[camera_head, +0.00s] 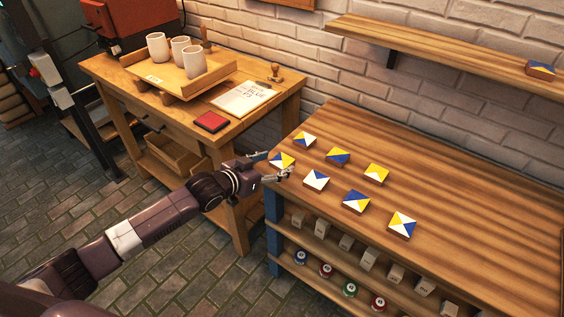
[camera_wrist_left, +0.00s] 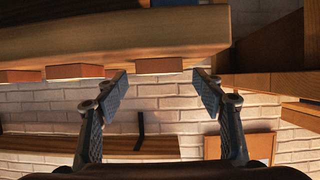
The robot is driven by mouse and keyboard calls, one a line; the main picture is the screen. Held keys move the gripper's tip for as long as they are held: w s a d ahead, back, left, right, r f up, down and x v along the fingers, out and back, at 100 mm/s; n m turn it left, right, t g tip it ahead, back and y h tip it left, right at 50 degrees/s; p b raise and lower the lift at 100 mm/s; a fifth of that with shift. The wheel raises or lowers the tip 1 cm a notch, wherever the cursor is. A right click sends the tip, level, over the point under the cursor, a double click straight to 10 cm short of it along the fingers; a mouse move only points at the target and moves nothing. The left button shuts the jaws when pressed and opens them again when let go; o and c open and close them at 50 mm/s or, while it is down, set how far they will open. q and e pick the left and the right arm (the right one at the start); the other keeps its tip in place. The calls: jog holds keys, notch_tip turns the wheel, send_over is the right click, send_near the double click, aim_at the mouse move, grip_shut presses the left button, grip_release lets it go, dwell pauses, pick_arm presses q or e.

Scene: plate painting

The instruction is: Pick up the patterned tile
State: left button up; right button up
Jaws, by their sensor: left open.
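Several small square tiles with painted blue, yellow and white triangles lie in rows on the left part of the wooden workbench (camera_head: 470,190). The nearest one to my gripper is a yellow, white and blue patterned tile (camera_head: 282,160) at the bench's left edge. My left gripper (camera_head: 274,166) is open and empty, its fingers pointing at this tile, one on each side of its near edge. In the left wrist view, which looks upside down, an orange-brown tile edge (camera_wrist_left: 160,66) shows between and beyond the open fingers. Whether the fingers overlap it is unclear. My right gripper is not in view.
Other tiles (camera_head: 338,157) lie close behind and beside it. A wall shelf (camera_head: 440,52) is above. The bench's right part is clear.

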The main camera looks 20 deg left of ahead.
aim_at(282, 163)
pick_arm(q)
jog(key=shift+x, duration=1.3)
jog(key=shift+c, duration=0.5)
jog(key=c, duration=1.2)
